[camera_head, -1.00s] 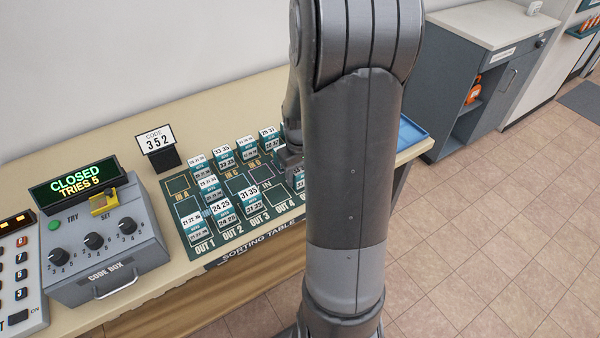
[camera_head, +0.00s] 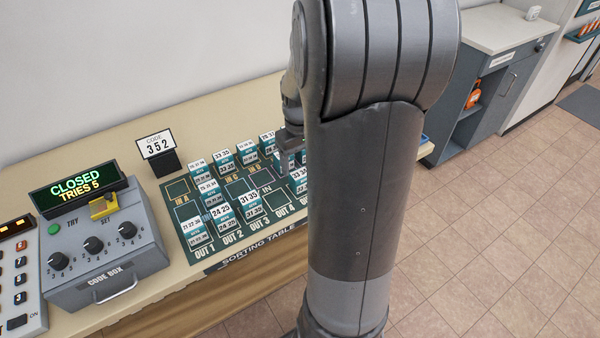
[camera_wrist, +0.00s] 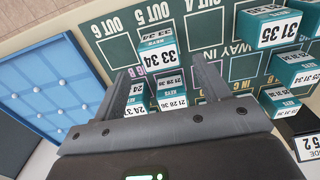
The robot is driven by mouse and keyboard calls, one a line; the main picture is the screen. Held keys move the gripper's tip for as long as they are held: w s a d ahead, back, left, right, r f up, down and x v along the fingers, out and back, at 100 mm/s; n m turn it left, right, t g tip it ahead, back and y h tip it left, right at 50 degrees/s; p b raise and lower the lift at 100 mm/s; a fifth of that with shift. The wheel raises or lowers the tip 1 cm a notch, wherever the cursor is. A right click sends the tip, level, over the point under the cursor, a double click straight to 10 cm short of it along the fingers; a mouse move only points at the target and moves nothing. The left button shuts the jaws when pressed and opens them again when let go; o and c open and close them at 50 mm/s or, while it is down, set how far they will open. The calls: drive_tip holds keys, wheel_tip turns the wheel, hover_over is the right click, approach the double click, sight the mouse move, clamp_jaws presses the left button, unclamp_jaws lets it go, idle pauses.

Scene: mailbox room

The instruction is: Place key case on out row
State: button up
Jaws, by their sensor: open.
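The key cases are small teal blocks with white number labels, standing on the dark green sorting board (camera_head: 276,200). In the wrist view, a key case marked 33 34 (camera_wrist: 164,58) stands by the OUT 5 label, ahead of and between my gripper's (camera_wrist: 162,72) fingers. My gripper is open, with nothing visibly held. Two more cases, one marked 21 28 (camera_wrist: 172,103), show between the fingers lower down. In the head view, cases stand over OUT 1 (camera_head: 195,231), OUT 2 (camera_head: 219,217) and OUT 3 (camera_head: 249,202). My arm hides much of the board's right side.
A code box (camera_head: 107,262) reading CLOSED, TRIES 5 stands left of the board. A code card showing 352 (camera_head: 157,145) stands behind it. A blue tray (camera_wrist: 50,90) lies beside the board. The board squares by OUT 4 (camera_wrist: 205,28) and OUT 6 look bare.

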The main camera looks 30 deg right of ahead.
sight(300, 173)
drive_tip(key=s+a+r+t, duration=0.1)
drive_tip(key=s+a+r, duration=0.2)
drive_tip(key=a+r, duration=0.25)
drive_tip(key=s+a+r+t, duration=0.2)
drive_tip(key=s+a+r, duration=0.15)
drive_tip(key=r, duration=0.35)
drive_tip(key=s+a+r+t, duration=0.2)
drive_tip(key=s+a+r, duration=0.1)
drive_tip(key=s+a, duration=0.5)
drive_tip(key=shift+t, duration=0.3)
drive_tip(key=shift+o, duration=0.2)
drive_tip(key=shift+a, duration=0.1)
